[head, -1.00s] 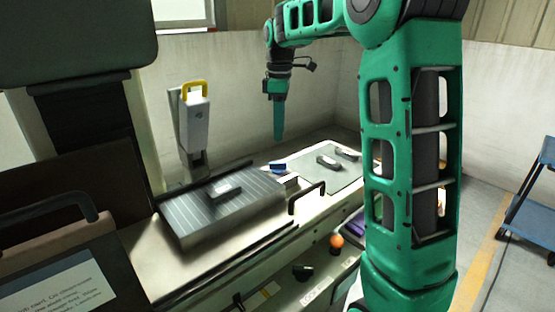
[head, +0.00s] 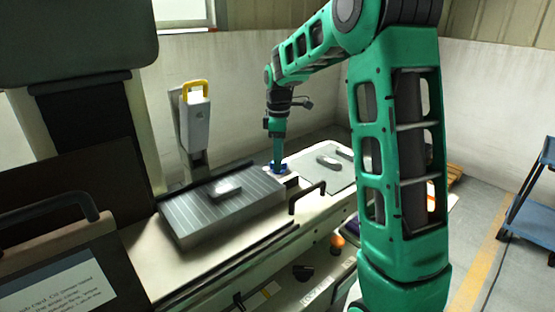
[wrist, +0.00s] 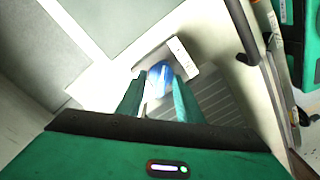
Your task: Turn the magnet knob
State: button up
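The blue magnet knob (head: 276,169) sits at the right end of the grey striped magnetic plate (head: 185,228). It also shows in the wrist view as a blue shape (wrist: 160,77) beside a pale bar, with the striped plate (wrist: 215,100) next to it. My gripper (head: 279,168) points down at the knob in the head view. In the wrist view my gripper (wrist: 161,77) has its two fingers apart, one on each side of the knob. I cannot tell whether either finger touches it. The fingers partly hide the knob in the head view.
A small metal block (head: 225,187) lies on the plate. A grey mat (head: 312,176) with small metal parts (head: 327,161) lies to the right. A black handle (head: 307,197) rises at the bench front. A machine head with a yellow handle (head: 195,88) stands behind the plate.

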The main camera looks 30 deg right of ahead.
grip_shut()
jog(key=shift+d+m, duration=0.1)
jog(key=shift+m, duration=0.4)
jog(key=m, duration=0.2)
jog(key=shift+r+m, duration=0.1)
jog(key=shift+m, duration=0.3)
jog(key=m, duration=0.5)
jog(key=shift+w+a, duration=0.1)
jog(key=shift+a, duration=0.1)
jog(key=m, duration=0.5)
jog(key=shift+m, duration=2)
